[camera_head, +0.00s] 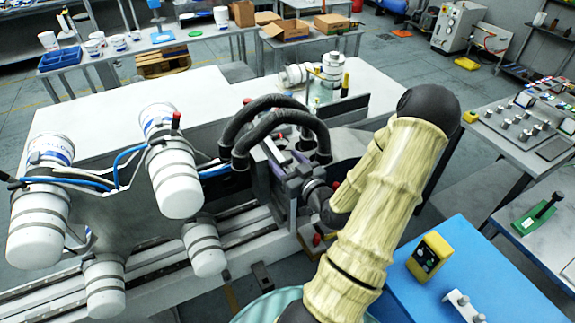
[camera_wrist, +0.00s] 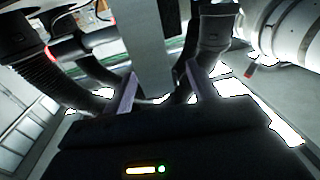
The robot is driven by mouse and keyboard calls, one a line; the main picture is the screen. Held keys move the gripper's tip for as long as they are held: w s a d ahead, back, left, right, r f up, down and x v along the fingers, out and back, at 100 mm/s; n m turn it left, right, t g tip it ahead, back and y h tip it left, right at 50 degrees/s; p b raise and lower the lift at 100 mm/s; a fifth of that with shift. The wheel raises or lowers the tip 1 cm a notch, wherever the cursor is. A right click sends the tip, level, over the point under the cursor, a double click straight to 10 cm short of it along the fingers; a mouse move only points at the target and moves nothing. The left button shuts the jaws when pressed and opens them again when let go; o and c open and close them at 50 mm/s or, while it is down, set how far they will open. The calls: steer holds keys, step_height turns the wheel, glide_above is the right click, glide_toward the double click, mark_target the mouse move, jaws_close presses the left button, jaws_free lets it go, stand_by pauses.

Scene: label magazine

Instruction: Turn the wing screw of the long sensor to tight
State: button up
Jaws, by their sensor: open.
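My gripper (camera_wrist: 163,90) is open, its two purple-grey fingers apart in the wrist view. A flat grey bar or plate (camera_wrist: 148,50) shows between and beyond the fingers; I cannot tell whether they touch it. A small red-tipped part (camera_head: 247,101) stands by the hoses, and another red-tipped part (camera_head: 176,119) is by a white canister. I cannot make out which part is the long sensor or its wing screw.
White canisters (camera_head: 177,183) with grey bands hang at the left on the machine, above metal rails (camera_head: 160,262). Black hoses (camera_wrist: 212,35) crowd the fingers in the wrist view. A blue table (camera_head: 455,275) with a yellow device (camera_head: 430,256) stands at the right front.

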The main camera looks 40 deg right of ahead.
steer(key=c, duration=1)
steer(key=shift+r, duration=0.15)
steer(key=shift+a+m+h+p, duration=0.1)
steer(key=shift+m+h+p, duration=0.25)
steer(key=shift+h, duration=0.15)
steer(key=shift+m+h, duration=0.35)
steer(key=shift+h, duration=0.05)
